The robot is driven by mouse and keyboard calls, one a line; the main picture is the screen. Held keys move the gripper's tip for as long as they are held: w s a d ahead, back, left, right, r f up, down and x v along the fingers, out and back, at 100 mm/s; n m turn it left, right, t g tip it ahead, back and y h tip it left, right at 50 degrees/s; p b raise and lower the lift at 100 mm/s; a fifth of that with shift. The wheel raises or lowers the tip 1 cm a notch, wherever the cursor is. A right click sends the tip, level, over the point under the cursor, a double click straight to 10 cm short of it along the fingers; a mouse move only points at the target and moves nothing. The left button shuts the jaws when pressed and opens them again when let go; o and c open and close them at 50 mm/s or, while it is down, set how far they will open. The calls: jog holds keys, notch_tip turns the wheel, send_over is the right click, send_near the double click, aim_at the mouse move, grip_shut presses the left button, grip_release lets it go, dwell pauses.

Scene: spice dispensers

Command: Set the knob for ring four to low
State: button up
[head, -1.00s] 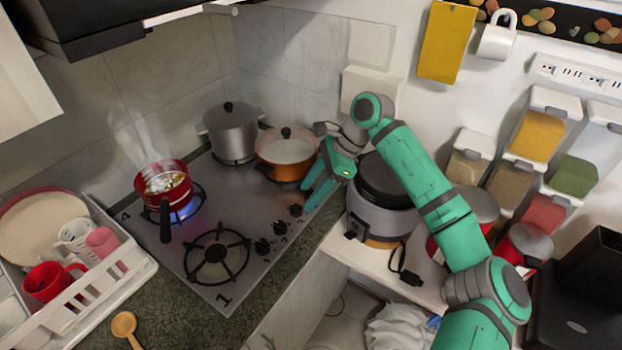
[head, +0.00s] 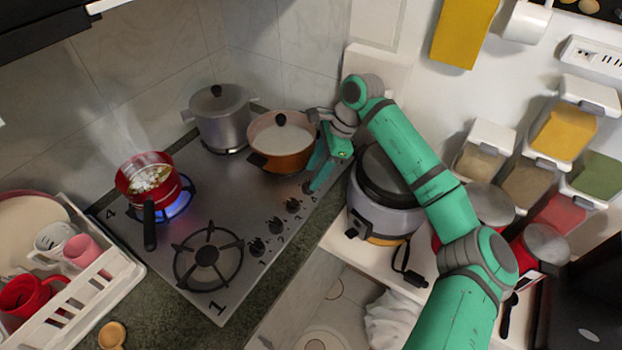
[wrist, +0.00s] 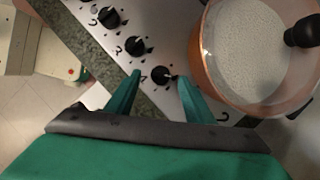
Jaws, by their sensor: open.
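A row of black knobs runs along the right side of the steel stove. The knob at the far end of the row (wrist: 163,75) shows in the wrist view between my gripper's fingertips, with space on both sides; it is partly hidden by the fingers in the head view. My gripper (wrist: 159,77) is open, pointing down at it; in the head view my gripper (head: 318,184) is beside the orange pot. Other knobs (head: 293,205) stand nearer the front. The ring marked 4 has a blue flame (head: 178,207) under a steaming red pot (head: 150,182). The far knob's own number is unclear.
The orange pot (head: 283,148) is close beside my gripper. A rice cooker (head: 385,205) stands to the right of the stove. A grey pot (head: 221,122) is at the back. The front ring (head: 207,254) is empty.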

aim_at(308, 183)
jog(key=shift+x, duration=2)
jog(key=shift+w+d, duration=0.15)
jog(key=c, duration=1)
jog(key=shift+c, duration=0.2)
